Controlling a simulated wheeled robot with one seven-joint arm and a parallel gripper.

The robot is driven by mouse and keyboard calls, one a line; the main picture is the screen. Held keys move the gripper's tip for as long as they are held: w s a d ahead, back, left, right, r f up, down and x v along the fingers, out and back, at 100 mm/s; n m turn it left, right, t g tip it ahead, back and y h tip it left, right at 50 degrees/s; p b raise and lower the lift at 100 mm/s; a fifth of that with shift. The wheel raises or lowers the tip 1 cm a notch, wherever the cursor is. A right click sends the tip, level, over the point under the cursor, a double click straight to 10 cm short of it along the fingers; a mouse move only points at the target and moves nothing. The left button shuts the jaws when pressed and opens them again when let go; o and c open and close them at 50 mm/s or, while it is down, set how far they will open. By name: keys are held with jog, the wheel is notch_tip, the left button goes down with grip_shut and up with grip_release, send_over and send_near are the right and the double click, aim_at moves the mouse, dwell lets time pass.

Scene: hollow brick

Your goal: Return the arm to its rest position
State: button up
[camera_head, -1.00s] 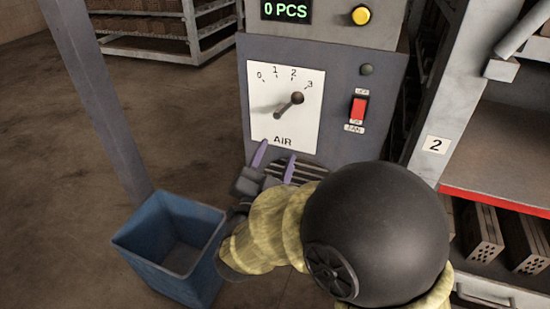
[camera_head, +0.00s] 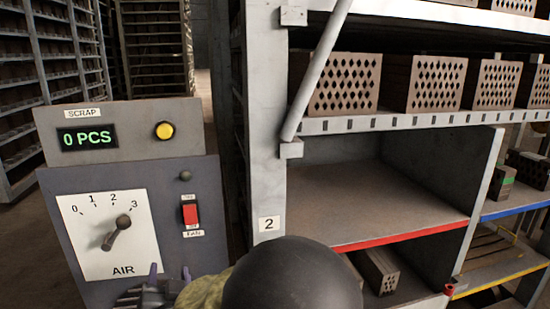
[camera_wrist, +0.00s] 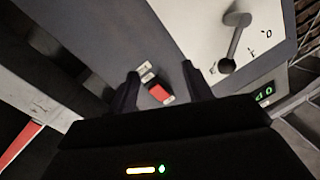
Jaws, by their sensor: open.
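My gripper (camera_head: 170,280) is at the lower left of the head view, in front of the lower part of the grey control panel (camera_head: 195,255). Its two purple-grey fingers point up and stand apart, with nothing between them. My round black arm joint hides part of the arm at the bottom. In the wrist view the open fingers (camera_wrist: 160,85) frame the red switch (camera_wrist: 160,93), which lies beyond them. The dial lever (camera_head: 116,233) on the white AIR plate points up and right, close to the 3.
A shelf rack (camera_head: 270,180) marked 2 stands right of the panel, with a red-edged empty shelf (camera_head: 400,200) and hollow bricks (camera_head: 345,82) above. The scrap counter (camera_head: 88,137) reads 0 PCS beside a yellow button (camera_head: 164,130). Blue- and yellow-edged shelves lie far right.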

jog(key=w+d+f+g+h, duration=0.1)
jog(key=d+f+g, duration=0.15)
jog(key=d, duration=0.45)
jog(key=w+d+f+n+g+h, duration=0.1)
jog(key=d+f+g, duration=0.15)
jog(key=d, duration=0.35)
jog(key=w+d+f+g+h, duration=0.1)
jog(key=d+f+g, duration=0.1)
jog(key=d+f, duration=0.35)
jog(key=s+d+f+g+h, duration=0.25)
jog(key=s+d, duration=0.35)
jog(key=d, duration=0.4)
jog(key=s+d+f+g+h, duration=0.1)
jog(key=s+d+g, duration=0.3)
jog(key=s+d, duration=0.4)
notch_tip(320, 180, up, 30)
jog(key=d+p, duration=0.1)
jog(key=p, duration=2.8)
jog(key=shift+w+d+f, duration=0.15)
jog(key=shift+w+f, duration=0.1)
jog(key=shift+w, duration=0.1)
